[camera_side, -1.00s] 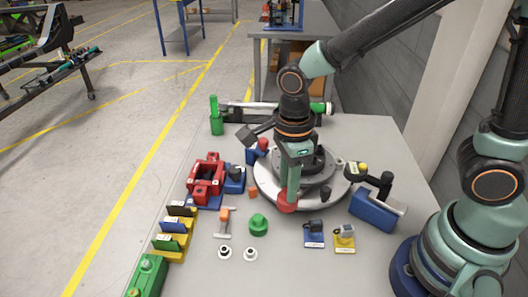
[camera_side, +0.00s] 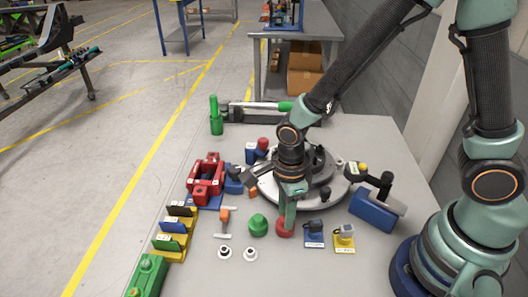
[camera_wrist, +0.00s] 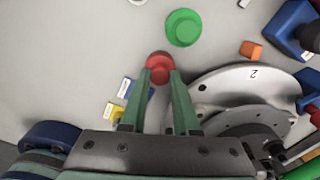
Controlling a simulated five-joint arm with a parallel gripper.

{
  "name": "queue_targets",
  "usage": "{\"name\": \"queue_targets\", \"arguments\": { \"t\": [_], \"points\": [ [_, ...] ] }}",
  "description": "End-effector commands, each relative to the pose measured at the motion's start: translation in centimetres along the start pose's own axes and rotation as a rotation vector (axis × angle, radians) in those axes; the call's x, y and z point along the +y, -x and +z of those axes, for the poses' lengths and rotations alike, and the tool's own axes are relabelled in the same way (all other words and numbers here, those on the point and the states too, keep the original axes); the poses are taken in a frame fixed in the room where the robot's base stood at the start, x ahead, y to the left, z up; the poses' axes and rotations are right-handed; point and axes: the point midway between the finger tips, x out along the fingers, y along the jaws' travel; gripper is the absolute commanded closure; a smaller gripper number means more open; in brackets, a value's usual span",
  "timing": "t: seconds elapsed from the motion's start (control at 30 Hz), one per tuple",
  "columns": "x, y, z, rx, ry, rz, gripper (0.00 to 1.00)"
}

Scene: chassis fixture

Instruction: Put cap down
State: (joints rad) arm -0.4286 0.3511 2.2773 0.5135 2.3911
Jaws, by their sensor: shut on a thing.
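A red round cap (camera_side: 285,228) is between the fingers of my gripper (camera_side: 288,218), low over the grey table just in front of the round silver fixture (camera_side: 270,195). In the wrist view the red cap (camera_wrist: 159,64) sits between the two green fingertips (camera_wrist: 160,74), which are shut on it. Whether its underside touches the table is hard to tell. A green knobbed piece (camera_side: 258,225) stands on the table just left of the cap; it also shows in the wrist view (camera_wrist: 183,28).
Small blue (camera_side: 314,238) and yellow (camera_side: 344,240) labelled stands are close to the right of the cap. Two small white-rimmed rings (camera_side: 250,254) lie toward the front. A red block fixture (camera_side: 207,178) is on the left. The front right table is clear.

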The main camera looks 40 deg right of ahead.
Motion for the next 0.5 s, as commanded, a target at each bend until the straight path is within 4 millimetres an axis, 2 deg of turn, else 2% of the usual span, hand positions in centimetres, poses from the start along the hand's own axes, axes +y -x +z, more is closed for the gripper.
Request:
{"name": "queue_targets", "arguments": {
  "t": [0.13, 0.17, 0.2, 0.23, 0.5],
  "points": [
    [-0.01, -0.31, 0.01, 0.000, 0.000, 0.000, 1.00],
    [-0.02, -0.30, 0.02, -0.001, 0.000, -0.001, 0.63],
    [-0.03, -0.28, 0.03, -0.001, 0.000, -0.001, 0.48],
    [-0.02, -0.28, 0.03, -0.001, 0.000, -0.001, 0.41],
    [-0.01, -0.26, 0.01, 0.000, 0.000, 0.000, 0.41]
  ]
}}
